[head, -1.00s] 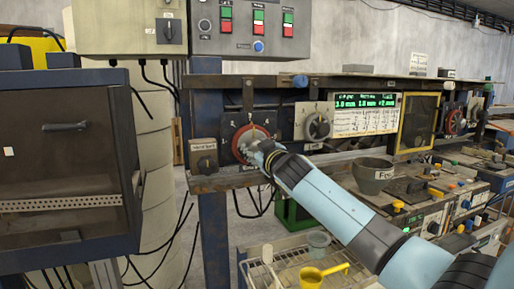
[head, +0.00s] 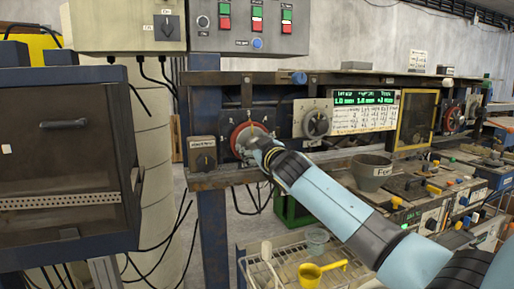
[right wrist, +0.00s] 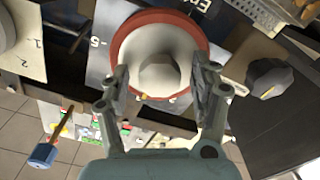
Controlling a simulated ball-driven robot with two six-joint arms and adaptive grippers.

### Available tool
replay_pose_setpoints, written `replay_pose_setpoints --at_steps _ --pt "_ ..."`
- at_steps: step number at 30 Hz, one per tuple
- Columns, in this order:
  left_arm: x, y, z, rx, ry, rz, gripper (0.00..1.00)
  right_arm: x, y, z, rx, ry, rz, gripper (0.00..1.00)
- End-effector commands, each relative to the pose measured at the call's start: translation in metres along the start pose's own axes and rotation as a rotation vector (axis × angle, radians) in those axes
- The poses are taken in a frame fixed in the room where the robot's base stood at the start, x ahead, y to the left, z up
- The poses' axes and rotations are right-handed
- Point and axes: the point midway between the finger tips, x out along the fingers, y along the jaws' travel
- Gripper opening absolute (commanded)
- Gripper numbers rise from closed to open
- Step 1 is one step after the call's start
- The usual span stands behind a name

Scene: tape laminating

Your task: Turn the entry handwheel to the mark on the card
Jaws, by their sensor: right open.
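The entry handwheel, a red-rimmed wheel (head: 236,131) on a grey plate, sits on the machine's front rail. My right gripper (head: 254,146) is at its face and hides part of it. In the right wrist view the wheel (right wrist: 122,42) has a pale round hub (right wrist: 161,73). My right gripper (right wrist: 160,80) is open, its fingers on either side of the hub; contact is unclear. A white card (head: 362,120) with rows of writing, too small to read, hangs under a green-lit display (head: 364,99). My left gripper is not in view.
A grey dial knob (head: 317,123) sits right of the handwheel, and a small dark knob (head: 204,162) to its left. A wire rack with a yellow scoop (head: 311,274) is below.

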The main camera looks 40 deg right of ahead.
Motion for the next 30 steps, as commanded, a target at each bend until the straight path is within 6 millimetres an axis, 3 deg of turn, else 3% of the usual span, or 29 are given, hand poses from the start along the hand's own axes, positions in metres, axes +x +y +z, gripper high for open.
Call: replay_pose_setpoints --at_steps 5,18,23,30 --pt "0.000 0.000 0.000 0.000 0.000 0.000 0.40 -0.017 0.000 0.001 -0.003 0.001 -0.001 0.63" --pt "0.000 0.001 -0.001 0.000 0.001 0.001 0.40 -0.107 -0.001 0.001 -0.002 -0.001 -0.002 0.63" --pt "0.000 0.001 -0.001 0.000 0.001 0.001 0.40 -0.118 -0.001 0.001 0.000 -0.001 -0.001 0.63" --pt "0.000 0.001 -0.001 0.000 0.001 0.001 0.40 -0.120 0.000 0.001 0.000 -0.001 0.000 0.63"
